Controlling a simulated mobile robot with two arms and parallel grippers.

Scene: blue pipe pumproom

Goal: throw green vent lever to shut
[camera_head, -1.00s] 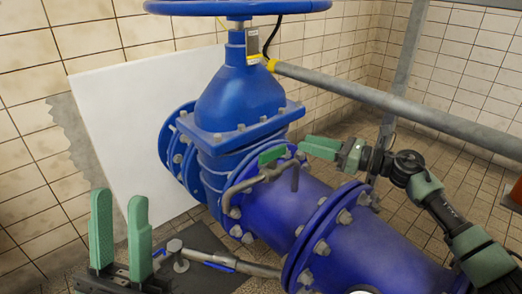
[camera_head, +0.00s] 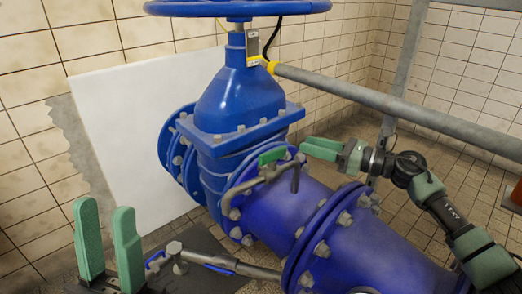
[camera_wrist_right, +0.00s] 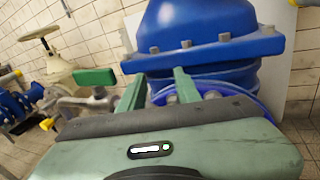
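The green vent lever (camera_head: 271,156) sits on a small grey valve and pipe fitting (camera_head: 243,186) on top of the blue pipe, just below the large blue valve. The lever also shows in the right wrist view (camera_wrist_right: 95,77), left of the fingers. My right gripper (camera_head: 309,149) is just right of the lever and apart from it, pointing left. In its wrist view its two green fingers (camera_wrist_right: 159,88) stand apart with nothing between them. My left gripper (camera_head: 107,222) is open and empty at the lower left, fingers upward, far from the lever.
The blue gate valve (camera_head: 238,100) with its handwheel (camera_head: 238,7) rises behind the lever. A grey rail (camera_head: 400,108) crosses at the right above my right arm. The flanged pipe (camera_head: 370,255) fills the front. A white panel (camera_head: 140,130) leans on the wall.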

